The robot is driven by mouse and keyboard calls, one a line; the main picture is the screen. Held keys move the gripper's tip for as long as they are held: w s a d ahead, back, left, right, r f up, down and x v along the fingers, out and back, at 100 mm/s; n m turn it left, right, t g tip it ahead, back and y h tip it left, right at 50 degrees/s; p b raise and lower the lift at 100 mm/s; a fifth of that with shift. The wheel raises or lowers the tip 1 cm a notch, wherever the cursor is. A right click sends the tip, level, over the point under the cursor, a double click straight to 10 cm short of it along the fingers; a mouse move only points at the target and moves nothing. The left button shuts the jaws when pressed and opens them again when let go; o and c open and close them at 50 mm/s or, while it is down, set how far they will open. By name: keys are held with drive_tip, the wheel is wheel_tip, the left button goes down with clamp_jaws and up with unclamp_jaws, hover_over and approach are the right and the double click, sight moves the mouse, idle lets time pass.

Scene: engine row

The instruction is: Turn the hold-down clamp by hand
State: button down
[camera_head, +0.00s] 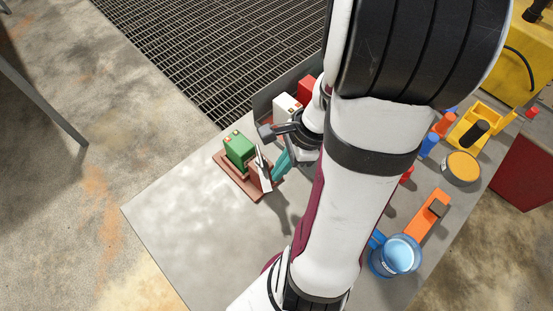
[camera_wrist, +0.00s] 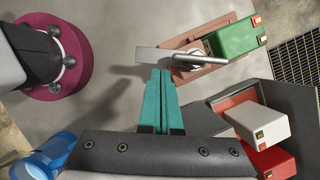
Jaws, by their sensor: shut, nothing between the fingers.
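The hold-down clamp (camera_wrist: 168,57) is a flat grey metal bar that reaches left from a light pivot piece on a reddish-brown base (camera_wrist: 222,28). In the head view the clamp (camera_head: 265,172) stands at the right of a green block (camera_head: 238,147), and both are on the base (camera_head: 232,178). The green block also shows in the wrist view (camera_wrist: 236,38). My gripper (camera_wrist: 160,72) has teal fingers shut together and empty. The fingertips are right at the bar's near edge; I cannot tell whether they touch it. In the head view my gripper (camera_head: 276,174) is just right of the clamp.
White (camera_wrist: 258,122) and red (camera_wrist: 268,160) boxes stand in a grey tray near my gripper. The table (camera_head: 180,215) is clear at front left.

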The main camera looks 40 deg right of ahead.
sight(262, 179)
drive_tip(key=shift+a, duration=0.45)
idle(0.3)
drive_tip(key=shift+w+a, duration=0.1)
drive_tip(key=shift+a, duration=0.6)
drive_tip(key=shift+w+a, duration=0.25)
drive_tip(key=shift+a, duration=0.2)
drive_tip(key=shift+w+a, duration=0.2)
drive_tip(key=shift+a, duration=0.25)
drive_tip(key=shift+w+a+m, duration=0.7)
drive_tip(key=shift+w+a, duration=0.15)
drive_tip(key=shift+w, duration=0.3)
drive_tip(key=shift+t, duration=0.3)
